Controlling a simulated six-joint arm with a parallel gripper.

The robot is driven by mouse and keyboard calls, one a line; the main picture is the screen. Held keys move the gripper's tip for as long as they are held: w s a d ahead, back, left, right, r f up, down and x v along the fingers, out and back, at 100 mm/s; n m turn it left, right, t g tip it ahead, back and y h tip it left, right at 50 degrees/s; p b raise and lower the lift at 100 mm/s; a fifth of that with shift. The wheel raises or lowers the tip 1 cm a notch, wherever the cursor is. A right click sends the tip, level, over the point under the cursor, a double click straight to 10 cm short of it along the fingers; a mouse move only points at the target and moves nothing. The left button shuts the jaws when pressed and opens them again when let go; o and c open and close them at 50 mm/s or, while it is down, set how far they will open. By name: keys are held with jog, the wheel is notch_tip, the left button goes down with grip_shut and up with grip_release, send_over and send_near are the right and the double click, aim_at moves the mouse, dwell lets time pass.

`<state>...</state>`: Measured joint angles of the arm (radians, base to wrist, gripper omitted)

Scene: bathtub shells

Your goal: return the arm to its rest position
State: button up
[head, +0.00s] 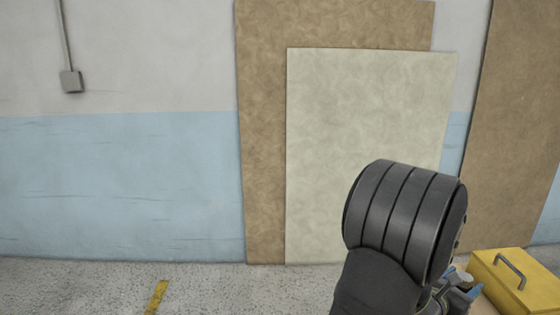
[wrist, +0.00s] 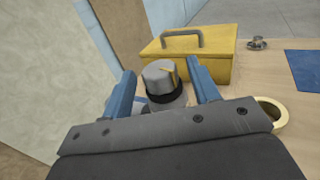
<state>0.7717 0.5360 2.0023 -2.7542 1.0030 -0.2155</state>
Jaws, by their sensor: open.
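My gripper (wrist: 163,82) shows in the wrist view with its two blue fingers spread apart. A grey, round-topped object with a black band (wrist: 160,97) shows between the fingers. I cannot tell how far it is from them, but no finger visibly grips it. In the head view my dark arm covers the lower right, and part of my gripper (head: 462,293) shows low behind it, left of a yellow box (head: 506,279).
In the wrist view the yellow box (wrist: 190,62) with a grey handle stands on a wooden tabletop (wrist: 262,75). A pale ring (wrist: 281,113), a small metal part (wrist: 257,43) and a blue sheet (wrist: 304,64) lie right. Large boards (head: 365,130) lean on the wall behind.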

aim_at(470, 278)
jog(key=x, duration=0.3)
jog(key=shift+w+d, duration=0.15)
jog(key=shift+d, duration=0.2)
jog(key=shift+a, duration=0.1)
jog(key=v, duration=1.8)
jog(key=x, duration=1.8)
jog(key=shift+w, duration=0.1)
jog(key=shift+m+g, duration=0.3)
jog(key=shift+g, duration=0.1)
jog(key=shift+s+m+g+h, duration=0.2)
jog(key=shift+m+g+h, duration=0.3)
jog(key=shift+m+g, duration=0.65)
jog(key=shift+s+m+g+h, duration=0.2)
jog(key=shift+m+g+h, duration=0.4)
jog(key=shift+g, duration=1.05)
jog(key=shift+s+m+g, duration=0.1)
jog(key=shift+m+g, duration=0.25)
jog(key=shift+g, duration=0.05)
jog(key=s+a, duration=0.1)
jog(key=a, duration=1.6)
